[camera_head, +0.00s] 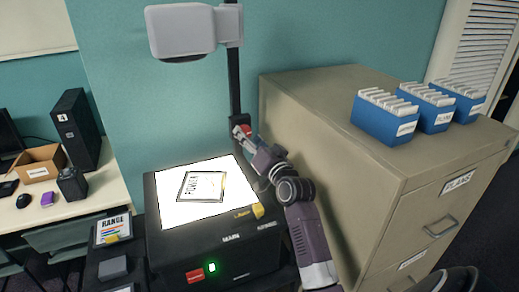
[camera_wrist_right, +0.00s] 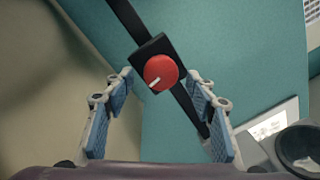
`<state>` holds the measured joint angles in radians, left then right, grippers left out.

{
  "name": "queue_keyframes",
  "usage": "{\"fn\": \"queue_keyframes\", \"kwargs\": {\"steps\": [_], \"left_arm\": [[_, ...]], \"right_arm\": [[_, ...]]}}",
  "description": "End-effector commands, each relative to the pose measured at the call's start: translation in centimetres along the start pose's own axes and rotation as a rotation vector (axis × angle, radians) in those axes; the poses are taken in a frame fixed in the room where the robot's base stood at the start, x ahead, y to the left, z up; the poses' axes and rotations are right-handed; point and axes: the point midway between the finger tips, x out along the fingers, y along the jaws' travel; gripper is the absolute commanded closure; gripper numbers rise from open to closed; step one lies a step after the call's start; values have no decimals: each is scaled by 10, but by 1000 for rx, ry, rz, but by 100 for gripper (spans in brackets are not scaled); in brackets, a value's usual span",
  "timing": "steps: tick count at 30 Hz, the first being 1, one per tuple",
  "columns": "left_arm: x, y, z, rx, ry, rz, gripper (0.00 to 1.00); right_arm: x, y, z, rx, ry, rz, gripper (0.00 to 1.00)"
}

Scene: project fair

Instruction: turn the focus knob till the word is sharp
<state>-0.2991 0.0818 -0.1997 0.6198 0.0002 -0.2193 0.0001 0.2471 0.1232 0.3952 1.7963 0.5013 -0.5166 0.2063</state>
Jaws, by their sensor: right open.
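The red focus knob (camera_wrist_right: 160,72) with a white pointer mark sits on a black block on the projector's dark post (camera_head: 234,72). In the head view the knob (camera_head: 238,120) is partly hidden behind my right gripper (camera_head: 243,133). In the wrist view my right gripper (camera_wrist_right: 160,88) is open, its blue-padded fingers apart on either side of the knob. The overhead projector (camera_head: 215,252) has a lit top with a framed sheet (camera_head: 203,186) bearing a word. I cannot judge the projected word's sharpness. My left gripper is not in view.
The projector head (camera_head: 185,32) overhangs the lit top. A beige filing cabinet (camera_head: 335,140) stands close right of my right arm, with blue card boxes (camera_head: 387,121) on it.

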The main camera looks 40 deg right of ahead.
Motion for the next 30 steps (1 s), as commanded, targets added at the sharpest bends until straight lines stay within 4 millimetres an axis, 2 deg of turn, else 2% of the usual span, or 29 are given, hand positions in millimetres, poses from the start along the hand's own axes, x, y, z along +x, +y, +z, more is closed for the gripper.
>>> {"fn": "queue_keyframes", "kwargs": {"steps": [9, 15, 21, 30], "left_arm": [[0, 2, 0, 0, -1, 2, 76], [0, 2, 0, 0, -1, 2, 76], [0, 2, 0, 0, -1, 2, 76], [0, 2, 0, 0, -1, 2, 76]], "right_arm": [[-63, 1, 1, 0, -1, 1, 48], [-87, 0, 1, 1, 0, 1, 48], [-96, 0, 0, 1, 0, 0, 48], [-96, 0, 0, 1, 0, 0, 48]]}}
